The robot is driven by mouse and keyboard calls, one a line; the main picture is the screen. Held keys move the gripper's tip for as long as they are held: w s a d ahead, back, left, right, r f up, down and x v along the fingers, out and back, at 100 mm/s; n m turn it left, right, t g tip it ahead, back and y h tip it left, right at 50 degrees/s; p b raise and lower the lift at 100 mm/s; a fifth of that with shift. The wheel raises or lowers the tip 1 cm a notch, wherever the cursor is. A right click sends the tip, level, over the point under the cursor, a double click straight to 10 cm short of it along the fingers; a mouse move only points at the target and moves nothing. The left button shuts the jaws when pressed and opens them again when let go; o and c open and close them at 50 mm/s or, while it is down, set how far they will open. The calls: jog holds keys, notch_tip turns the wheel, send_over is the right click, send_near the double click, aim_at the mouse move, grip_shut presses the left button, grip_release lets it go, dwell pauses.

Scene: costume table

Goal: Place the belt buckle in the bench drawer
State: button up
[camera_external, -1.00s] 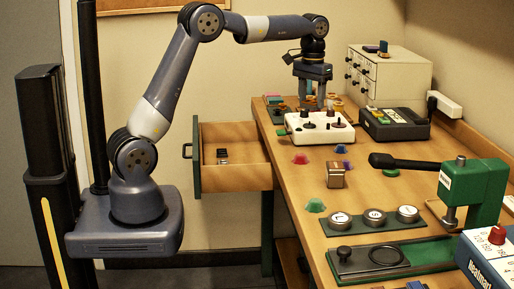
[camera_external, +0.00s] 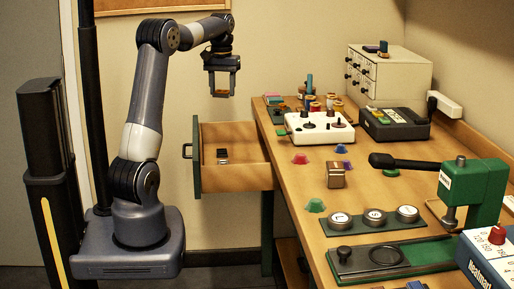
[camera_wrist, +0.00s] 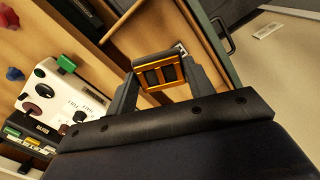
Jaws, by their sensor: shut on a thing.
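My gripper (camera_external: 222,90) is shut on the belt buckle, a small golden-orange rectangular frame with dark windows. The buckle (camera_wrist: 160,73) sits between the two fingertips in the wrist view, and its orange edge (camera_external: 221,93) shows at the tips in the external view. The gripper points down and hangs in the air above the bench drawer (camera_external: 232,179). The drawer is pulled open at the left end of the bench, with a dark handle on its green front. A small dark and silver item (camera_external: 222,156) lies inside it.
The wooden bench top (camera_external: 290,215) carries a white control box (camera_external: 320,127) near the drawer, with several spools and small items behind it. Coloured studs, a metal block and a green press (camera_external: 474,190) stand further right. The air around the gripper is clear.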

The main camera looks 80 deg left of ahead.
notch_tip(320, 180, down, 30)
jog(key=shift+w+r, duration=0.1)
jog(key=shift+r, duration=0.15)
jog(key=shift+f+b, duration=0.15)
jog(key=shift+b, duration=0.15)
jog(key=o, duration=1)
notch_tip(320, 180, up, 12)
jog(key=shift+r+p, duration=0.15)
jog(key=shift+p, duration=0.25)
